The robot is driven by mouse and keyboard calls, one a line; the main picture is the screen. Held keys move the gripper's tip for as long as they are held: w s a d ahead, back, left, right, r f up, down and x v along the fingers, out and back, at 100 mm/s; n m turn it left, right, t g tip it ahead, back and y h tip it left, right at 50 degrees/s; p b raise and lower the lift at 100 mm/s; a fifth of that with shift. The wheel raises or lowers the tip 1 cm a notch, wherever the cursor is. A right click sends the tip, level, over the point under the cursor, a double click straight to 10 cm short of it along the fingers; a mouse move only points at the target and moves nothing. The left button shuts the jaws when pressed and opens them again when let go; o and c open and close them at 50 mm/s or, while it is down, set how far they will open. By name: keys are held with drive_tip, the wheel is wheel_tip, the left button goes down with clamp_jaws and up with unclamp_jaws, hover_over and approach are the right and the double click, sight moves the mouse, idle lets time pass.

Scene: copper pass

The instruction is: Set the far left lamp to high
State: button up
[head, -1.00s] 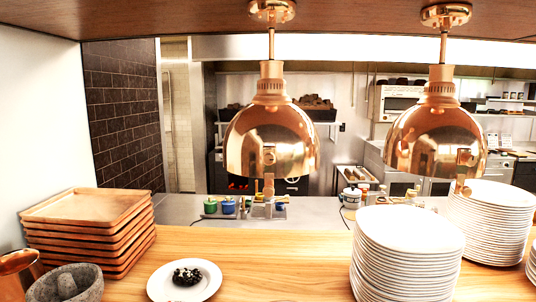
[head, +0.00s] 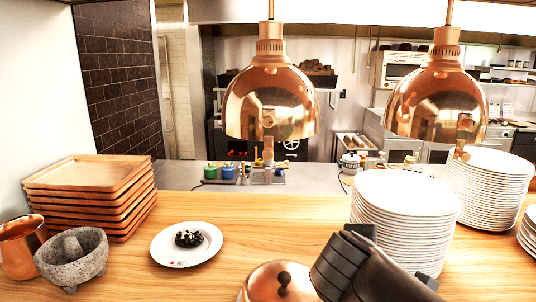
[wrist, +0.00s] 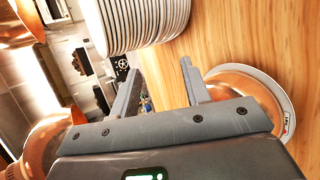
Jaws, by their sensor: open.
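Two copper heat lamps hang over the counter in the head view. The leftmost lamp (head: 244,108) is a shiny dome on a thin rod, with a small copper fitting (head: 268,122) low on its front. Its setting is too small to tell. The other lamp (head: 415,100) hangs to the right. My dark gripper shows in part at the bottom of the head view, below and right of the leftmost lamp and apart from it; its fingertips are hidden there. In the wrist view my gripper (wrist: 160,88) has its fingers apart with nothing between them.
White plate stacks (head: 402,215) stand close behind my gripper. A copper dome lid (head: 268,284) sits beside it. A plate with dark food (head: 165,246), wooden trays (head: 90,182), a stone mortar (head: 72,258) and a copper mug (head: 20,255) stand left. The wooden counter (head: 235,215) is clear in the middle.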

drive_tip(key=w+a+r+n+t, duration=0.45)
drive_tip(key=a+r+n, duration=0.25)
drive_tip(key=n, duration=0.3)
drive_tip(key=n+t+y, duration=0.3)
drive_tip(key=n+y, duration=0.2)
drive_tip(key=n, duration=0.6)
approach(268, 155)
drive_tip(key=w, duration=1)
drive_tip(key=shift+w+f, duration=0.2)
drive_tip(key=shift+w, duration=0.15)
drive_tip(key=shift+c, duration=0.2)
clamp_jaws()
